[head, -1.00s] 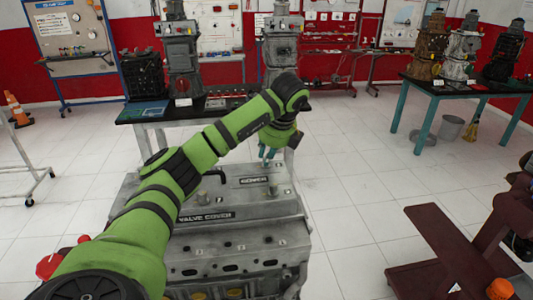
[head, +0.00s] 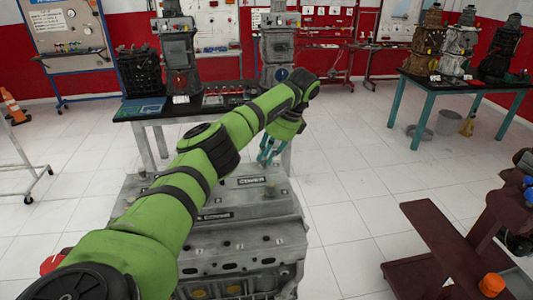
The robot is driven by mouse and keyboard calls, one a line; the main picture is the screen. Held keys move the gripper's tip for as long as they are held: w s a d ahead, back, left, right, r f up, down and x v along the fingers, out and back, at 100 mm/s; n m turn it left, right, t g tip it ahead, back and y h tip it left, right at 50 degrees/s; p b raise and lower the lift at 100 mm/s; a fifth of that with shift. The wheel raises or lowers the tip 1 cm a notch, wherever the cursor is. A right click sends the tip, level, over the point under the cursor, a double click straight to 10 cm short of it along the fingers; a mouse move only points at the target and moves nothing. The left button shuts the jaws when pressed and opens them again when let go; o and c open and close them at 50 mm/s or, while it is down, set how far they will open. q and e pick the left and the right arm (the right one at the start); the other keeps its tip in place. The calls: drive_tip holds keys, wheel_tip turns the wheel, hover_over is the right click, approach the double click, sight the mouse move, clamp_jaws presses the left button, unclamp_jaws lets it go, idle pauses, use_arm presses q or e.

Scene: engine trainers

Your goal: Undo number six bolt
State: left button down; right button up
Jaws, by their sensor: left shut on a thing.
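The engine with its grey valve cover (head: 240,207) stands in front of me, low in the middle of the head view. A raised bolt (head: 270,190) shows on its right part, beside the cover label. My left gripper (head: 267,160), with teal fingers, points down at the far right end of the cover. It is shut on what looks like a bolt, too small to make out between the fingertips. My green left arm hides the left part of the cover and any bolts there. I cannot read bolt numbers. My right gripper is out of view.
A black-topped table (head: 200,106) with engine trainers stands behind the engine. Another table (head: 460,82) with trainers is at the back right. A dark red stand (head: 445,240) with an orange cap (head: 492,285) is at the right. The floor between is clear.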

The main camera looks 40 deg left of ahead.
use_arm(q)
drive_tip(key=shift+d+f+n+g+h, duration=0.1)
drive_tip(key=shift+f+n+g+h, duration=0.2)
drive_tip(key=shift+n, duration=0.5)
drive_tip(key=c, duration=1.4)
unclamp_jaws()
drive_tip(key=shift+o, duration=1.1)
drive_tip(key=shift+w+r, duration=0.1)
drive_tip(key=shift+w, duration=0.05)
wheel_tip(320, 180, up, 10)
